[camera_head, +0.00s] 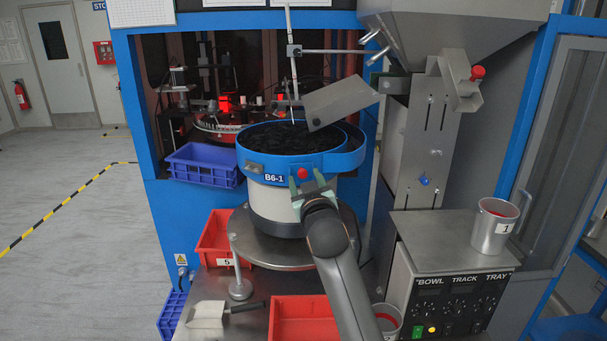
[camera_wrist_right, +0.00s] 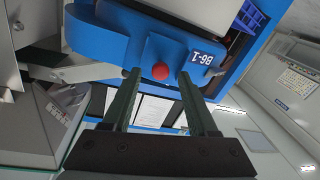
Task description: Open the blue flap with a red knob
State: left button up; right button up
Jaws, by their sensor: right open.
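The blue flap (camera_head: 317,161) is on the front of the blue bowl rim, right of the "B6-1" label. Its red knob (camera_head: 303,173) also shows in the right wrist view (camera_wrist_right: 160,72), between the two finger tips. The flap looks flush with the rim; its edges are hard to make out. My right gripper (camera_head: 306,181) is open and empty, with green fingers pointing at the bowl, one on each side of the knob. In the right wrist view the fingers (camera_wrist_right: 158,76) stand apart; I cannot tell whether either touches the knob. My left gripper is out of view.
The bowl (camera_head: 267,205) holds black parts and stands on a round metal plate. Red bins (camera_head: 302,318), a scoop (camera_head: 210,314) and a blue basket (camera_head: 203,165) are nearby. A hopper with another red knob (camera_head: 478,72) and a control box (camera_head: 450,262) stand right.

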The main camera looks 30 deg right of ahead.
jog(key=shift+x, duration=0.95)
jog(key=shift+c, duration=0.2)
grip_shut()
